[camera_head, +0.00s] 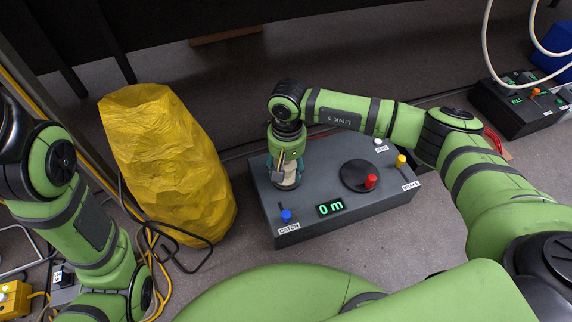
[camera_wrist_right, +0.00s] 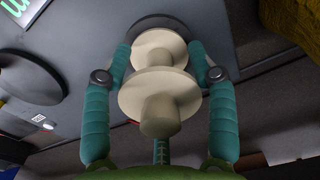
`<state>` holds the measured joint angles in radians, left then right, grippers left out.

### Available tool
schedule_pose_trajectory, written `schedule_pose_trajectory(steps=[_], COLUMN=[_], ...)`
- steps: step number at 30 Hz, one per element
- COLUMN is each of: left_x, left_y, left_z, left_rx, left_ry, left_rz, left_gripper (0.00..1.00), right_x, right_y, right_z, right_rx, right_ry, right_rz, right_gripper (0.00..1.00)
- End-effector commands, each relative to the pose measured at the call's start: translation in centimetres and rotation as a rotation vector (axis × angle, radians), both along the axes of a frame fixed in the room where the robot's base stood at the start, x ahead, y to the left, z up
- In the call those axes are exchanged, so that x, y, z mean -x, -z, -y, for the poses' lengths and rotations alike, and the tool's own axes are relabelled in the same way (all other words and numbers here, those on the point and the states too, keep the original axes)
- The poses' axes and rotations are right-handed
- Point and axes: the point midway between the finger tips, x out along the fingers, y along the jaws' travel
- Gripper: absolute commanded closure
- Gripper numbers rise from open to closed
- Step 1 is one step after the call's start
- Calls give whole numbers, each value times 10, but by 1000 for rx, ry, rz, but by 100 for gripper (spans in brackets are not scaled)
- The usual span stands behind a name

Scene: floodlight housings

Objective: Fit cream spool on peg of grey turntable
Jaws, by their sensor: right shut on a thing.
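The cream spool (camera_wrist_right: 160,92) is between the two teal fingers of my right gripper (camera_wrist_right: 159,60) in the right wrist view, with its hub end towards the camera. In the head view the right gripper (camera_head: 284,170) points down at the left end of the grey box and mostly hides the spool. The grey turntable (camera_wrist_right: 180,20) shows as a dark round rim just beyond the spool's far flange. The spool is in line with it. The peg is hidden, and I cannot tell whether the spool sits on it. My left gripper is out of view.
The grey box (camera_head: 330,224) carries a black disc with a red knob (camera_head: 370,181), a yellow knob (camera_head: 401,160), a blue knob (camera_head: 286,215) and a display reading "0 m" (camera_head: 330,208). A yellow sack (camera_head: 165,160) stands close at its left. Cables lie on the floor at left.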

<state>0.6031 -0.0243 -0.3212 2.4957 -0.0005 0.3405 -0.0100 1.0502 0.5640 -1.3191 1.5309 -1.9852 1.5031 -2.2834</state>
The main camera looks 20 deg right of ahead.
Motion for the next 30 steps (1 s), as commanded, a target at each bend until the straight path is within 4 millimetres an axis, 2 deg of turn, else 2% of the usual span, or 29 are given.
schedule_pose_trajectory(steps=[12, 13, 15, 26, 30], left_x=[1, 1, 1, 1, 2], left_y=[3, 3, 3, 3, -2], left_z=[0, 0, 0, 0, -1], left_rx=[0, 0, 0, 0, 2], left_ry=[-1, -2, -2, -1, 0], left_rz=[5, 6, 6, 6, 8], left_gripper=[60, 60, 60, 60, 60], right_x=[0, 0, 0, 0, 0], right_y=[5, 5, 5, 5, -1], right_z=[0, 0, 0, 0, 0], right_rx=[0, 0, 0, 0, 0], right_ry=[0, 0, 0, 0, 0], right_rz=[0, 0, 0, 0, 0], right_gripper=[76, 38, 14, 14, 14])
